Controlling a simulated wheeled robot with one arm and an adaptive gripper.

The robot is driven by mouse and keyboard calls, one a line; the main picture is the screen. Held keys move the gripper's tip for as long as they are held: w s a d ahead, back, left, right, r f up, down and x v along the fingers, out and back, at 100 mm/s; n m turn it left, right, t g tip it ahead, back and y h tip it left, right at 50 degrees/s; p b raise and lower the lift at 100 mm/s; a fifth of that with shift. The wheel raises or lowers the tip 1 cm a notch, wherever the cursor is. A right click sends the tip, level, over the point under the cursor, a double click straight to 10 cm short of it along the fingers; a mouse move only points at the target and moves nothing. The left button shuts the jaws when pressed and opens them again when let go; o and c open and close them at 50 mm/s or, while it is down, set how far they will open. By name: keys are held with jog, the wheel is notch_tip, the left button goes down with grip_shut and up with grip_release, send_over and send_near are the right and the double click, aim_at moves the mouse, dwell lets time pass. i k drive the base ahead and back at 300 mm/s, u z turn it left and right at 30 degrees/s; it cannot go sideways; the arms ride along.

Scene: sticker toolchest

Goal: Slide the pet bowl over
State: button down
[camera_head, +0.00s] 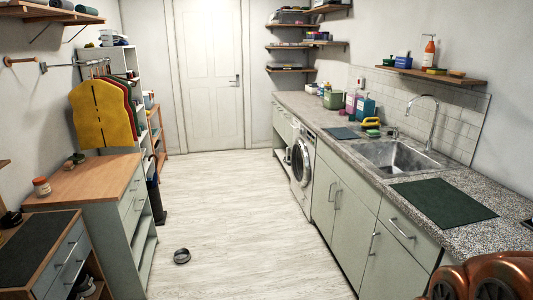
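A small dark round bowl (181,256), which looks like the pet bowl, sits on the pale wood floor (225,215). It stands alone in the lower left part of the aisle, a little right of the left-hand cabinets. Its rim looks dark grey with a lighter band; what is inside it is too small to tell.
Grey-green drawer cabinets with a wooden top (95,180) line the left. A long counter (450,200) with sink (395,155) and washing machine (302,165) lines the right. The floor between is clear up to the closed white door (208,75).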

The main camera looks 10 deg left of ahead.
aim_at(182, 255)
jog(key=u, duration=0.05)
jog(key=i, duration=1.85)
jog(key=u, duration=0.8)
jog(key=i, duration=1.45)
jog(key=u, duration=1.65)
jog(key=i, duration=0.9)
jog(key=u, duration=0.55)
